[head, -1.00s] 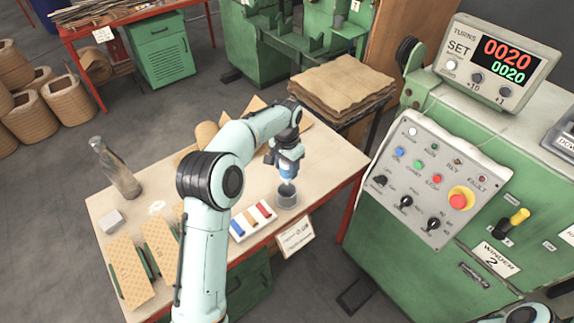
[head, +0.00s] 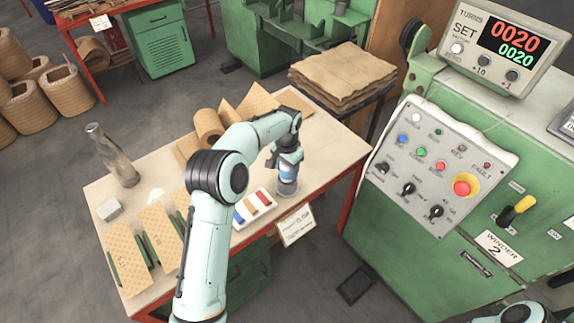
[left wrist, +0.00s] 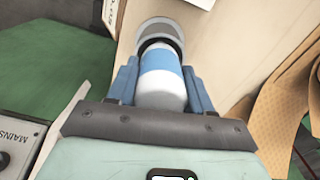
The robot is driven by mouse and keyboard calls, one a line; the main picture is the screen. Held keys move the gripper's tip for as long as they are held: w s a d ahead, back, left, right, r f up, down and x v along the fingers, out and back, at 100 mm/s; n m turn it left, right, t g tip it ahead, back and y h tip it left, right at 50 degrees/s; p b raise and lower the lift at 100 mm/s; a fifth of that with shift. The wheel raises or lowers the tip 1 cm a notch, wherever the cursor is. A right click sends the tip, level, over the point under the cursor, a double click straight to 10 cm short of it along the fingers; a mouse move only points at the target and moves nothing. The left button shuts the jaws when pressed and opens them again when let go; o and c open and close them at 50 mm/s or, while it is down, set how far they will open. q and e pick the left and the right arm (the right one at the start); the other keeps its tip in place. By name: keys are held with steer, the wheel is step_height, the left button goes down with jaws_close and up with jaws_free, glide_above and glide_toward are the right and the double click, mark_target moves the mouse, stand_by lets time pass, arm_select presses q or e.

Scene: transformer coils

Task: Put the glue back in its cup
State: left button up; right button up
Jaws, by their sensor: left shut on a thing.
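The glue bottle (head: 287,171), white with a blue band, is between the fingers of my left gripper (head: 288,163). The left gripper is shut on it. The grey cup (head: 288,188) stands on the table near its right front edge, directly below the bottle. In the left wrist view the fingers (left wrist: 160,88) grip both sides of the bottle (left wrist: 160,62). Its far end reaches into the dark mouth of the cup (left wrist: 155,28). Whether it rests on the cup's bottom is hidden. My right gripper is not in view.
A tray of coloured strips (head: 254,207) lies just left of the cup. A tan roll (head: 207,124) and sheets lie behind, a glass bottle (head: 117,160) at the far left. The green winder (head: 440,225) stands to the right, across a gap.

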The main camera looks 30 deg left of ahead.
arm_select(q)
steer(key=o, duration=1.2)
step_height(320, 180, up, 13)
steer(key=p, duration=0.2)
steer(key=shift+r, duration=0.2)
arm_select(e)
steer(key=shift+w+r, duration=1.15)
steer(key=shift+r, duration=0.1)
arm_select(q)
steer(key=shift+f, duration=0.1)
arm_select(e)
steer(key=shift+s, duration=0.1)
